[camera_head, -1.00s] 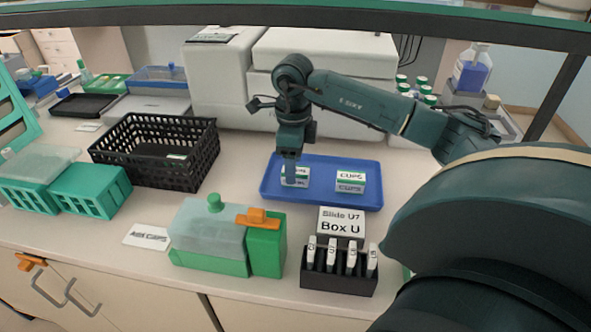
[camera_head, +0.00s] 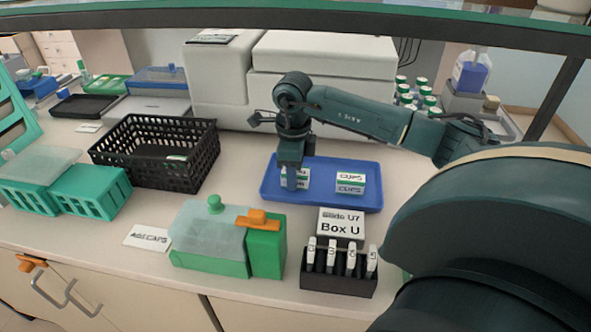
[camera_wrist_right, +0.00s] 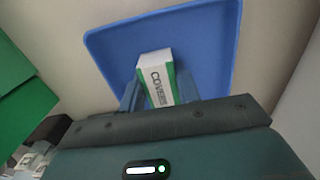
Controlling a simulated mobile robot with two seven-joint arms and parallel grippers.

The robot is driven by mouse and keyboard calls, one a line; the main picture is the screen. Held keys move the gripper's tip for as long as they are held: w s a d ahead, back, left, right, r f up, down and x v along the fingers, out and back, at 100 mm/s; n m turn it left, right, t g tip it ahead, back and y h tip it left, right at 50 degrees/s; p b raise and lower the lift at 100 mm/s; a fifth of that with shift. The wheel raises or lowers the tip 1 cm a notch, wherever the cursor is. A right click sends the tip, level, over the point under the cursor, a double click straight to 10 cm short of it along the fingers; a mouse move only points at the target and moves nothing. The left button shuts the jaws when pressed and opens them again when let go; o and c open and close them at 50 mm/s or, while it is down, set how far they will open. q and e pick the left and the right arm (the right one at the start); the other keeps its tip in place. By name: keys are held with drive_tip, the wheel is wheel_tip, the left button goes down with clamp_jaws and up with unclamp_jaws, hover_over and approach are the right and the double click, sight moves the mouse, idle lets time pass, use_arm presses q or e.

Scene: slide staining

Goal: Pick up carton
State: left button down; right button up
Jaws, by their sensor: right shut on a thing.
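A small white and green carton (camera_head: 303,180) stands on the left part of the blue tray (camera_head: 328,204). My right gripper (camera_head: 292,183) points down over it and is shut on it, partly hiding it. In the right wrist view the carton (camera_wrist_right: 157,75) sits between the two fingers of the gripper (camera_wrist_right: 158,95), and its printed side faces the camera. I cannot tell whether it is clear of the tray. A second, similar carton (camera_head: 350,184) stands on the tray to the right, apart from the gripper. My left gripper is not in view.
A black basket (camera_head: 150,172) stands left of the tray. In front are a green staining box (camera_head: 205,245) with an orange clip, a Box U sign (camera_head: 341,226) and a black slide rack (camera_head: 338,284). A white machine (camera_head: 320,80) stands behind.

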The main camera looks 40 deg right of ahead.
drive_tip(key=shift+r, duration=0.1)
drive_tip(key=shift+c, duration=0.4)
wheel_tip(320, 180, up, 12)
drive_tip(key=w+a, duration=0.5)
drive_tip(key=a, duration=0.2)
drive_tip(key=w+a+b, duration=0.1)
drive_tip(key=w+a, duration=0.3)
drive_tip(key=a, duration=0.4)
drive_tip(key=shift+w+a, duration=0.15)
drive_tip(key=shift+w, duration=0.25)
